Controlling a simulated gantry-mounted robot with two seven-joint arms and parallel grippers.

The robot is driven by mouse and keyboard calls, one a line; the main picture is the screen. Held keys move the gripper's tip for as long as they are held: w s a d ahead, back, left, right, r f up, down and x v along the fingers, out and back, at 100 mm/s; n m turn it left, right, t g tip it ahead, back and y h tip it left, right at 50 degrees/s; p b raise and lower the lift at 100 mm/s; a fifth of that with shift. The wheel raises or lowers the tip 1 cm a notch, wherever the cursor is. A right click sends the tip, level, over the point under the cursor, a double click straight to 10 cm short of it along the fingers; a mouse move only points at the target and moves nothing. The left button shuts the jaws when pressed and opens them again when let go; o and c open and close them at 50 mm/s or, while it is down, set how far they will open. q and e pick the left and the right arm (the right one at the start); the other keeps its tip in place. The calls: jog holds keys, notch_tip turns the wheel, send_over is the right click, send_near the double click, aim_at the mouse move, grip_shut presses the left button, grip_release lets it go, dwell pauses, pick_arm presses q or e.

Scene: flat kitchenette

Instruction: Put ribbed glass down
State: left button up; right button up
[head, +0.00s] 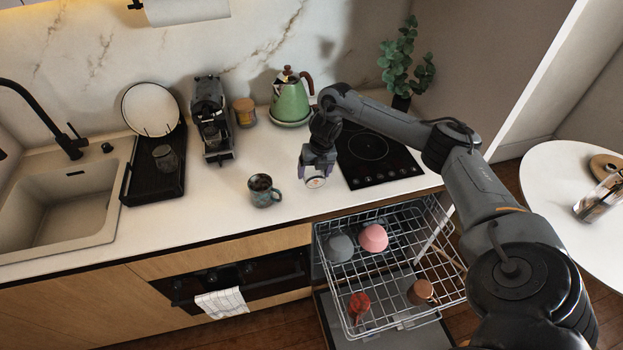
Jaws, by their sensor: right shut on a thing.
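My right gripper (318,174) is above or at the counter, left of the cooktop, pointing down. It is shut on a small clear glass, the ribbed glass (316,183), of which only the lower part shows below the fingers. I cannot tell whether the glass touches the white counter (225,218). Another glass (164,157) stands on the black drying tray (140,184) by the sink. My left gripper is not in view.
A patterned mug (263,191) stands left of the gripper. Behind are a coffee machine (212,120), a jar (245,111) and a green kettle (290,100). The black cooktop (370,150) is to the right. An open dishwasher rack (335,292) with several dishes extends below the counter.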

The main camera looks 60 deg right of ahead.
jog(key=shift+w+a+f, duration=0.2)
jog(key=shift+w, duration=0.2)
jog(key=shift+f, duration=1.95)
jog(key=shift+f, duration=0.15)
jog(key=o, duration=1.2)
jog(key=shift+o, duration=0.2)
